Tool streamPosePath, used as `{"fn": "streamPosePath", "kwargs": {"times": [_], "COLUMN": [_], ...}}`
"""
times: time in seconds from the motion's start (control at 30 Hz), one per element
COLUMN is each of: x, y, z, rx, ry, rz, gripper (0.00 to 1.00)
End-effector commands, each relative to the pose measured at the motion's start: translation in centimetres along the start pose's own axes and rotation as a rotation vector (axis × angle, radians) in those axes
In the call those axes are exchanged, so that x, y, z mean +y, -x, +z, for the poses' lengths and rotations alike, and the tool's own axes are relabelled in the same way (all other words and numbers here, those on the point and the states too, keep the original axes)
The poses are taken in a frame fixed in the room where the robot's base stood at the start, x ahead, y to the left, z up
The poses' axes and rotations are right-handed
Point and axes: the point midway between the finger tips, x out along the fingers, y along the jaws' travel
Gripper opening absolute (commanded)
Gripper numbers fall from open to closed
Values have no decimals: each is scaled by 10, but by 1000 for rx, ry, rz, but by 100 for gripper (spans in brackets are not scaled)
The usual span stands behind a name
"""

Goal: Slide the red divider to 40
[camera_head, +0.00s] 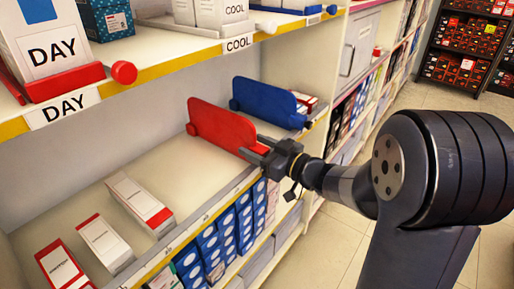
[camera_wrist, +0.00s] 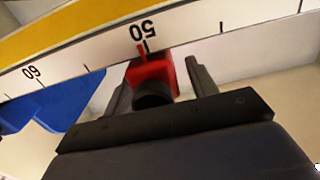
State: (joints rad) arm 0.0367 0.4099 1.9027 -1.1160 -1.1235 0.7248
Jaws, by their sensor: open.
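The red divider (camera_head: 222,128) stands upright across the middle shelf, with the blue divider (camera_head: 265,101) behind it, farther along. In the wrist view, the red divider's front block and dark knob (camera_wrist: 152,80) sit between the two fingers of my gripper (camera_wrist: 157,78). The fingers are open, one on each side, with a visible gap at least on the right. The red pointer on the block is at the 50 mark, very slightly toward 60, on the white scale strip (camera_wrist: 185,38). In the head view, my gripper (camera_head: 254,146) is at the divider's front end.
The blue divider shows at left in the wrist view (camera_wrist: 45,108), near 60. Unlabelled ticks run right of 50. White-and-red boxes (camera_head: 140,203) lie on the near part of the shelf, with bare shelf between them and the red divider. An upper shelf (camera_head: 165,65) overhangs.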

Motion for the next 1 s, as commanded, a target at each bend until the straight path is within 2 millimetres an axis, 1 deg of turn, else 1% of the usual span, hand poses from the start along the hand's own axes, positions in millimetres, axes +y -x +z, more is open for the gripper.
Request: {"fn": "streamPosePath", "kwargs": {"times": [0.23,0.27,0.9,1.0], "x": [0,0,0,0], "y": [-1,-1,-1,-1], "z": [0,0,0,0], "rx": [0,0,0,0], "ry": [0,0,1,1], "rz": [0,0,-1,-1], "gripper": [55,53,1,0]}}
